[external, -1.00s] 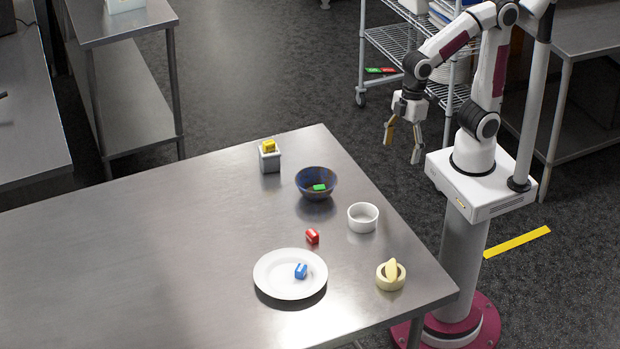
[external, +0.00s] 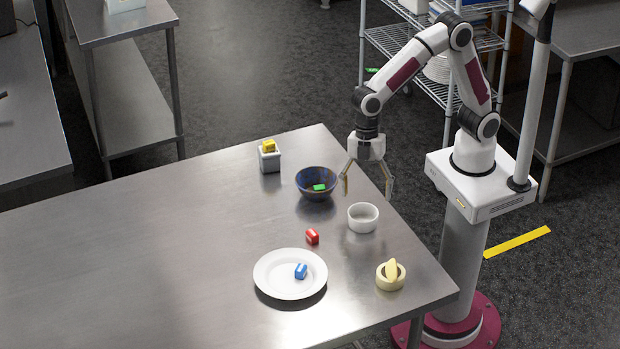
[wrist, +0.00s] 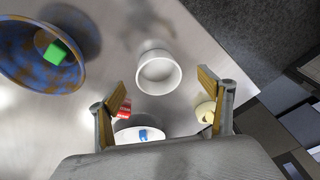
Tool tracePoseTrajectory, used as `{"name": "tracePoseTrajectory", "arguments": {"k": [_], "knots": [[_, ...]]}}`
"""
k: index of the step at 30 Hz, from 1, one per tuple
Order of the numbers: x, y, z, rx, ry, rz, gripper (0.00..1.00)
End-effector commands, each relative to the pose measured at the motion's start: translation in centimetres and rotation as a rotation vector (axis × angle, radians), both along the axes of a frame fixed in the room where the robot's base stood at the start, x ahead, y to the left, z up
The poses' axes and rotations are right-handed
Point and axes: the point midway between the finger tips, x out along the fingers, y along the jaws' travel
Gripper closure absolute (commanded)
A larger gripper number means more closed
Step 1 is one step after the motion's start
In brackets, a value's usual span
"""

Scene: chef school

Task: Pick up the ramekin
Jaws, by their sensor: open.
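The ramekin (external: 363,219) is a small white round cup, upright on the steel table near its right edge. In the wrist view the ramekin (wrist: 159,75) looks empty and lies ahead of the fingers, near the middle. My gripper (external: 367,188) is open and points down above the ramekin, with clear space between them. In the wrist view the open fingers (wrist: 167,99) stand wide apart with nothing between them. The ramekin is not touched.
A blue bowl (external: 316,193) holding a green block stands left of the ramekin. A red block (external: 312,236), a white plate (external: 272,284) with a blue block, and a cream round holder (external: 390,281) with a yellow piece are nearer the front. The table's left part is clear.

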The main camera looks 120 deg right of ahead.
Motion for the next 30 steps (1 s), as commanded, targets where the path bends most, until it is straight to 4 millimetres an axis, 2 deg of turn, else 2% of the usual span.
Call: {"name": "tracePoseTrajectory", "arguments": {"k": [4, 11, 23, 30], "knots": [[1.6, 0.7, 1.5, 0.012, -0.072, 0.126, 0.21], [1.7, 0.9, 1.6, 0.007, -0.107, 0.249, 0.21], [1.7, 0.9, 1.6, 0.004, -0.111, 0.267, 0.21], [1.8, 1.2, 0.3, 0.004, -0.109, 0.267, 0.21]]}}
